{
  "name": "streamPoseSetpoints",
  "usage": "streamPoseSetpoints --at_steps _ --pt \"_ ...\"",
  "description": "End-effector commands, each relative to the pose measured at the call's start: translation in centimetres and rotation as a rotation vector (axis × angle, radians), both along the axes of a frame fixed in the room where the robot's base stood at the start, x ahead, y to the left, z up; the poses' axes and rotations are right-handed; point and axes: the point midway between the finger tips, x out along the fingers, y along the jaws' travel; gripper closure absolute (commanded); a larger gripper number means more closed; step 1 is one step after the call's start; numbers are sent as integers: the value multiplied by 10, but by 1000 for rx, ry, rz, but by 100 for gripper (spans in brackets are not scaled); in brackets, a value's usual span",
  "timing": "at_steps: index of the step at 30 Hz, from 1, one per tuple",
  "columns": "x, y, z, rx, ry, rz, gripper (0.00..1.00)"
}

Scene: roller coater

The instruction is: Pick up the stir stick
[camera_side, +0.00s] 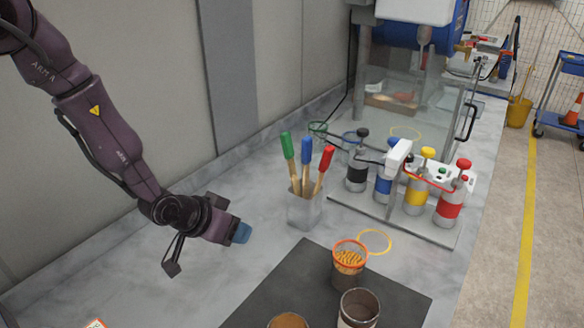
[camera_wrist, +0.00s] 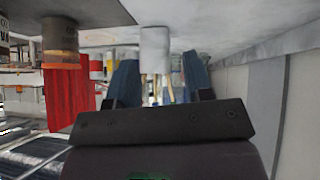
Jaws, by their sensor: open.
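Three wooden stir sticks stand in a light grey square holder (camera_side: 304,212) on the bench: one with a green handle (camera_side: 288,146), one blue (camera_side: 306,150), one red (camera_side: 326,157). My gripper (camera_side: 241,233), with blue fingertips, is left of the holder, apart from it and low over the bench. In the wrist view, which looks upside down, my gripper (camera_wrist: 158,78) has its two blue fingers spread apart with nothing held. The holder (camera_wrist: 155,45) and pale stick shafts (camera_wrist: 160,88) show beyond and between the fingers. The handles are hidden there.
A dark mat (camera_side: 270,296) in front bears a cup of orange-brown bits (camera_side: 348,262) and an open can (camera_side: 359,308). Several coloured bottles (camera_side: 415,195) stand on a plate right of the holder.

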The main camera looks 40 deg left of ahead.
Motion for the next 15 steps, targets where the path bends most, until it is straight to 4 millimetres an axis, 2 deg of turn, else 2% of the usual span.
streamPoseSetpoints --at_steps 1,5,8,10,12,15 --pt "8 -3 -14 -11 -62 17 53" --pt "31 -5 -21 -40 -290 70 53" --pt "47 -2 -6 -60 -479 111 53" --pt "57 0 16 -76 -609 133 53" --pt "63 2 35 -86 -710 149 53" --pt "64 5 49 -94 -794 163 53"
